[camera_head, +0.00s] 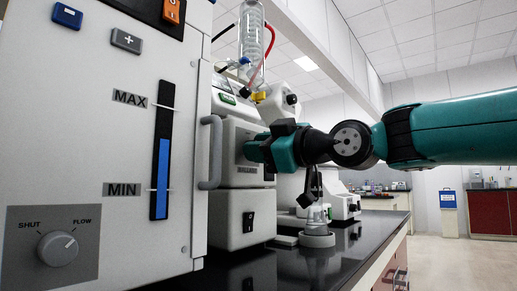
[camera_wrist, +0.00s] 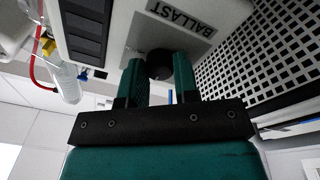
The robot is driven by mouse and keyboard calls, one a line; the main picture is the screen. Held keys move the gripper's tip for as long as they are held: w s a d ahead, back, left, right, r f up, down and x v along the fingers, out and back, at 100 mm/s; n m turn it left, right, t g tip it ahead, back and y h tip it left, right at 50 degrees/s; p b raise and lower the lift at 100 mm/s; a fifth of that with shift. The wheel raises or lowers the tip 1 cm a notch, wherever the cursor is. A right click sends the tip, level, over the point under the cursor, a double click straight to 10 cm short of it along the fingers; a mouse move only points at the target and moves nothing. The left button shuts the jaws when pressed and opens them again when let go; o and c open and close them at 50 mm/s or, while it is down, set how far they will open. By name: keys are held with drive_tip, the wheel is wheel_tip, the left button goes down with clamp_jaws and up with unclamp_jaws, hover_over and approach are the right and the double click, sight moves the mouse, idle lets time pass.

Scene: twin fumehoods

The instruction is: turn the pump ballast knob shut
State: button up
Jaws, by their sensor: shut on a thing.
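The pump ballast knob (camera_wrist: 160,64) is a dark round knob on a pale panel, beside a plate marked BALLAST (camera_wrist: 182,20) in the wrist view. My gripper (camera_wrist: 158,68) has its two teal fingers on either side of the knob and is shut on it. In the head view my gripper (camera_head: 256,150) reaches from the right to the front of the pale pump box (camera_head: 238,170). There the knob is hidden behind the fingers. The knob's pointer or turn angle cannot be made out.
A large pale unit (camera_head: 120,60) with a blue level gauge and a SHUT/FLOW knob (camera_head: 58,248) stands at the left. Its grey handle (camera_head: 210,152) is close to my gripper. Glassware (camera_head: 252,35) with a red tube rises behind. A small flask (camera_head: 317,218) stands on the black bench below my arm.

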drive_tip(key=shift+w+d, duration=0.1)
drive_tip(key=o, duration=0.8)
drive_tip(key=shift+f, duration=0.1)
drive_tip(key=shift+o, duration=0.6)
drive_tip(key=v, duration=1.7)
drive_tip(key=shift+d, duration=0.1)
